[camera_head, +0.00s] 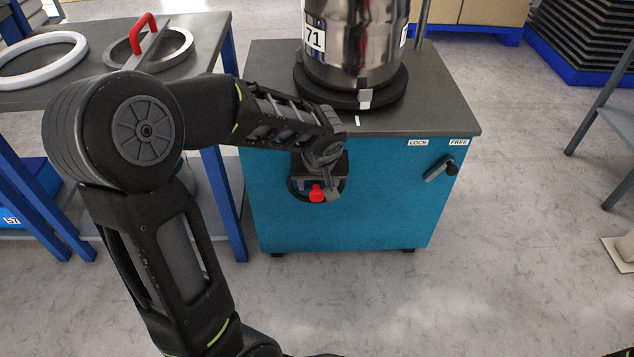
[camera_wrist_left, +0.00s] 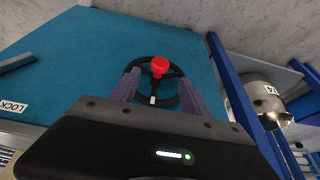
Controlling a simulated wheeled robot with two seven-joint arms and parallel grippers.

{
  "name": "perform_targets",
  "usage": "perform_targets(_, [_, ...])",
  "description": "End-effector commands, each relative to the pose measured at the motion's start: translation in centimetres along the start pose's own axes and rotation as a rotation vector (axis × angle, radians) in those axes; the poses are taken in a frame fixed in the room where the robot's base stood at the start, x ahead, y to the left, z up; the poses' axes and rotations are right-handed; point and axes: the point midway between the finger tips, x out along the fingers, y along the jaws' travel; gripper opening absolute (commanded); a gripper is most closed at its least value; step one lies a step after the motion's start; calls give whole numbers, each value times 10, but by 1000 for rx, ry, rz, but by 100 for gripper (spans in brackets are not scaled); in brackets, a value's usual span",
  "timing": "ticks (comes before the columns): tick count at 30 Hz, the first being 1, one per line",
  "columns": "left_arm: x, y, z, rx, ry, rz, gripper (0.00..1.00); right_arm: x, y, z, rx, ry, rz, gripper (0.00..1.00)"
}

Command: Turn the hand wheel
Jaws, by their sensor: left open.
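The hand wheel (camera_head: 292,188) is a black ring on the blue front of a cabinet, partly hidden behind my left gripper (camera_head: 325,180) in the head view. A red knob (camera_head: 317,193) shows beside the fingers. In the left wrist view the wheel (camera_wrist_left: 137,63) and its red knob (camera_wrist_left: 160,66) lie straight ahead, between the two grey fingers of my left gripper (camera_wrist_left: 160,78). The gripper is open, one finger towards each side of the wheel. I cannot tell whether the fingers touch the ring. My right gripper is out of view.
The cabinet (camera_head: 400,215) carries a shiny metal vessel (camera_head: 352,45) on a black round base. A lever (camera_head: 441,168) sits at its right, below LOCK (camera_head: 418,142) and FREE labels. A blue-legged table (camera_head: 60,95) with rings stands at the left.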

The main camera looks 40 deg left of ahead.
Motion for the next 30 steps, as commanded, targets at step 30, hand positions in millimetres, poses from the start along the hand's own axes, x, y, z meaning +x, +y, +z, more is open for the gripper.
perform_targets(30, [73, 0, 1, 7, -2, -21, 55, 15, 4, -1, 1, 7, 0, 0])
